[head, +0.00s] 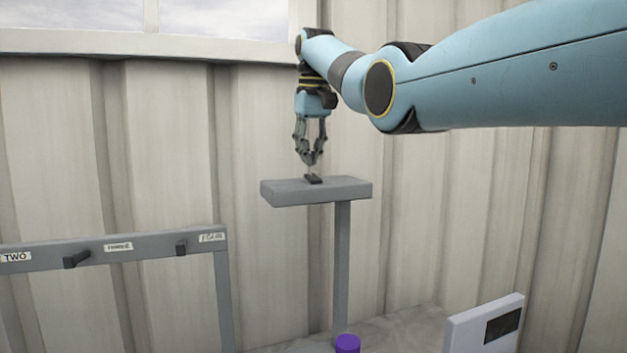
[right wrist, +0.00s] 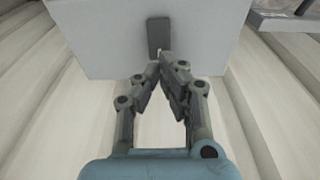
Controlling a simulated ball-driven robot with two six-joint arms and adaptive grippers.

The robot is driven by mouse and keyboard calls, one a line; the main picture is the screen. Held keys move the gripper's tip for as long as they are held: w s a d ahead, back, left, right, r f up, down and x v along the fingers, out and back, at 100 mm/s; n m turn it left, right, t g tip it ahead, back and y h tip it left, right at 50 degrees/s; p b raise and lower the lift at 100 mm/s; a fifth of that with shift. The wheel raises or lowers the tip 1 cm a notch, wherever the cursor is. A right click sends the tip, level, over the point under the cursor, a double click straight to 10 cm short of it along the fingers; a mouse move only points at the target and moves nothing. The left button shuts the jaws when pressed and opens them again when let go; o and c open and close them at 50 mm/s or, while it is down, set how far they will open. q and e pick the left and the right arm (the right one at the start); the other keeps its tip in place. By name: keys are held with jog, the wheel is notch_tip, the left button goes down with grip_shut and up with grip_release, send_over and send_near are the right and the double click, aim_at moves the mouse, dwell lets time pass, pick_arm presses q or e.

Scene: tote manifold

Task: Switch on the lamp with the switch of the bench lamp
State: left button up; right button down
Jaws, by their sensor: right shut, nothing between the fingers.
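The bench lamp has a flat grey head (head: 280,193) on a grey post (head: 342,265). A small dark switch (head: 314,179) sits on top of the head. My right gripper (head: 311,163) points down with its fingers shut and empty, its tips just above the switch. In the right wrist view the shut fingertips (right wrist: 160,62) are at the near end of the dark switch (right wrist: 158,30), over the pale lamp head (right wrist: 105,45). I cannot tell whether the tips touch the switch. No glow shows from the lamp; its underside is hidden. My left gripper is not in view.
A grey rail (head: 140,244) with labels and dark pegs stands at the left. A purple cylinder (head: 347,344) and a white panel with a dark screen (head: 486,326) are below. A corrugated wall (head: 480,200) and a window (head: 225,15) are behind. The air left of the lamp head is clear.

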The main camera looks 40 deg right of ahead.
aim_at(310, 174)
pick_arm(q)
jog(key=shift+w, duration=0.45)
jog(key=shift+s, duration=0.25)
pick_arm(e)
jog(key=shift+f, duration=0.2)
pick_arm(q)
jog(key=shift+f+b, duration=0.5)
jog(key=shift+b, duration=0.05)
pick_arm(e)
jog(key=shift+f, duration=1.1)
notch_tip(310, 174, up, 2)
jog(key=p, duration=0.2)
jog(key=shift+r+p, duration=0.15)
jog(key=shift+p, duration=0.15)
notch_tip(310, 174, up, 3)
jog(key=p, duration=0.3)
jog(key=shift+r+b, duration=0.2)
jog(key=shift+b, duration=0.15)
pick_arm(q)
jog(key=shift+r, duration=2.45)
pick_arm(e)
jog(key=shift+r, duration=0.7)
